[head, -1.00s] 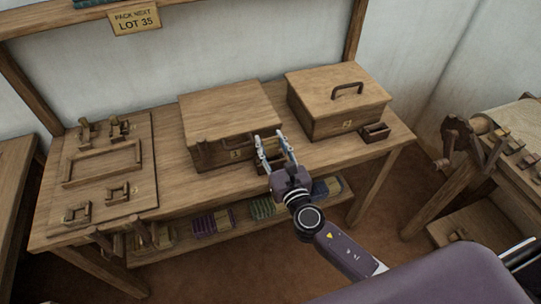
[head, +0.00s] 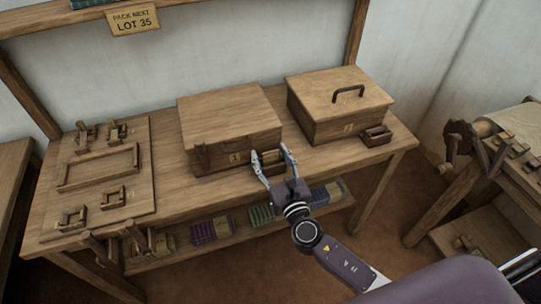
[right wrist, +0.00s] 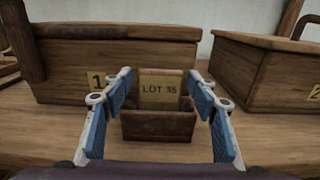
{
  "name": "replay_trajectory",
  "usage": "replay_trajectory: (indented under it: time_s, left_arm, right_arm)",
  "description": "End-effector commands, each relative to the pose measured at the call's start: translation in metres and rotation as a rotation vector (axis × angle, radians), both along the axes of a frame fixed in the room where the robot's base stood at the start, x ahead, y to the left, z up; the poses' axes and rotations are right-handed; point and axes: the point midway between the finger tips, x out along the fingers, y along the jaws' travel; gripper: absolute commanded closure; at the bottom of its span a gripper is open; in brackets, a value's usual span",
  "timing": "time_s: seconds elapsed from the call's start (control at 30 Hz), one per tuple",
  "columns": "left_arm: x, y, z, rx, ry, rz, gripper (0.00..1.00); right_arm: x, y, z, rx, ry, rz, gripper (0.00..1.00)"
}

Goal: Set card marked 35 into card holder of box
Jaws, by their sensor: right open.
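The card marked LOT 35 (right wrist: 160,88) stands upright in a small dark wooden card holder (right wrist: 158,125) in front of the box with tag 1 (right wrist: 120,60). Its lower part is hidden by the holder's front. In the head view, the holder (head: 269,159) sits by the front right corner of box 1 (head: 228,120). My right gripper (head: 271,160) is open, its fingers on either side of the card and holder. In the right wrist view, gaps show between the card and the blue finger pads. My left gripper is not in view.
The box with tag 2 (head: 340,105) stands to the right, with another small holder (head: 376,137) beside it. A board with wooden fittings (head: 105,165) lies at the left of the table. Coloured bundles (head: 212,229) sit on the lower shelf. A LOT 35 sign (head: 134,20) hangs above.

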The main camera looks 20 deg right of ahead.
Motion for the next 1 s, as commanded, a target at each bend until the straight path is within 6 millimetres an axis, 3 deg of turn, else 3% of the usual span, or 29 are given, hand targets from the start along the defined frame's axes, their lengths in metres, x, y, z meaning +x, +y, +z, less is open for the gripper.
replay_trajectory:
  time_s: [0.23, 0.7, 1.0]
  left_arm:
    - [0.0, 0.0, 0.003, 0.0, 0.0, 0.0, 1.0]
    - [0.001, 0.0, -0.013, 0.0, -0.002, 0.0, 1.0]
    - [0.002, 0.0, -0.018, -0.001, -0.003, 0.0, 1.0]
  right_arm:
    - [-0.004, 0.0, 0.002, 0.0, 0.002, 0.001, 0.47]
    - [-0.095, -0.003, 0.0, 0.001, 0.003, 0.0, 0.47]
    - [-0.12, -0.004, 0.003, -0.001, -0.001, 0.0, 0.47]
